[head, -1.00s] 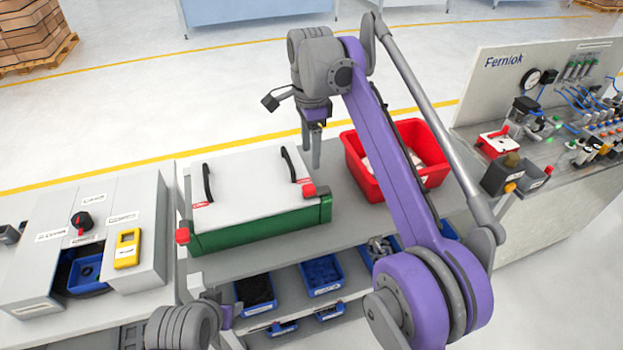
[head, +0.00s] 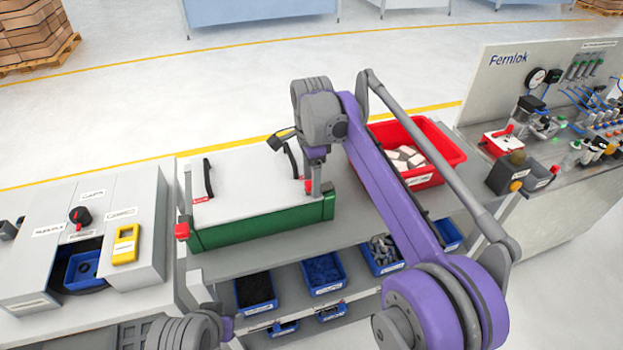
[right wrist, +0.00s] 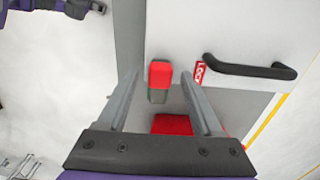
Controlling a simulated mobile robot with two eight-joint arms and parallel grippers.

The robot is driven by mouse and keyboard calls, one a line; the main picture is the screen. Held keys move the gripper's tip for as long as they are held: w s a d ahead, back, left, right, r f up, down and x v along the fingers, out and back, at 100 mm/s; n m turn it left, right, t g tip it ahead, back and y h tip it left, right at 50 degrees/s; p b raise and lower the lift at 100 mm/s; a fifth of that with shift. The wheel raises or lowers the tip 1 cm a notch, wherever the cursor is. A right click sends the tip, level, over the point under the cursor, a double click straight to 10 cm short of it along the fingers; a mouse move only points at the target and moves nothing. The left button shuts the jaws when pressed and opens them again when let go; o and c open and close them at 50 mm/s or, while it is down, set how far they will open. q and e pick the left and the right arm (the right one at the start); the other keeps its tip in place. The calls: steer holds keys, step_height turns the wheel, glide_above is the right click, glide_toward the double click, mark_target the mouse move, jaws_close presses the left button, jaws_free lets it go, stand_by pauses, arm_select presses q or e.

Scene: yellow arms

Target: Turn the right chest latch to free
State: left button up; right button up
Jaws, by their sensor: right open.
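The chest has a green body (head: 265,224) and a pale lid (head: 243,175) with two black handles. Its right latch has a red knob on a grey base; the knob (right wrist: 160,74) shows between the fingers in the right wrist view. A red label reading LOCK (right wrist: 200,72) sits beside it on the lid. In the head view the right latch (head: 308,187) is partly hidden by my right gripper (head: 317,182). The right gripper (right wrist: 163,85) is open, its fingers either side of the knob; contact cannot be told. The left latch (head: 182,230) is red. My left gripper is out of view.
A red bin (head: 440,176) with pale pieces stands right of the chest. A grey control box (head: 140,210) with a yellow device stands left. Blue bins (head: 322,272) sit on the shelf below. A Fernlok panel (head: 510,80) is at far right.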

jaws_close()
steer(key=shift+s+n, duration=0.1)
steer(key=shift+n, duration=0.2)
steer(key=n, duration=0.1)
steer(key=s+n, duration=0.1)
steer(key=n, duration=0.1)
steer(key=shift+s+d, duration=0.1)
steer(key=shift+d, duration=0.3)
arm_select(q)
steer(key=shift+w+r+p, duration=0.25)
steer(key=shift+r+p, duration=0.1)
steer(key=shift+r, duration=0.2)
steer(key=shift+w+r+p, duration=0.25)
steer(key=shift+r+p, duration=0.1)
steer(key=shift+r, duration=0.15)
arm_select(e)
steer(key=shift+s+d+n, duration=0.25)
steer(key=shift+d+n, duration=0.55)
steer(key=shift+n, duration=1.6)
steer(key=shift+s+d+n, duration=0.25)
steer(key=shift+d+n, duration=0.5)
steer(key=shift+n, duration=1.65)
steer(key=shift+s+d+n, duration=0.25)
steer(key=shift+d+n, duration=0.55)
steer(key=shift+n, duration=1.6)
